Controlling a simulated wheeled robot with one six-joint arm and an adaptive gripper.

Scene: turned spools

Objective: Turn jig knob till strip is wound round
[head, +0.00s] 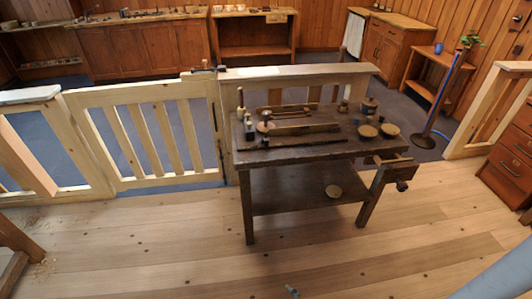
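A dark wooden workbench (290,155) stands in the middle of the head view with small turned pieces and tools on its top. A round-topped wooden piece (265,126) stands at the left of the top, beside long thin bars (305,129). At this size I cannot tell which piece is the jig knob or the strip, or whether anything is wound. A small grey piece (292,291) at the bottom edge may be the tip of my gripper, well in front of the bench. Its fingers cannot be made out.
A vise (398,170) juts out at the right. A pale gate (150,135) closes the left. The plank floor in front is mostly clear.

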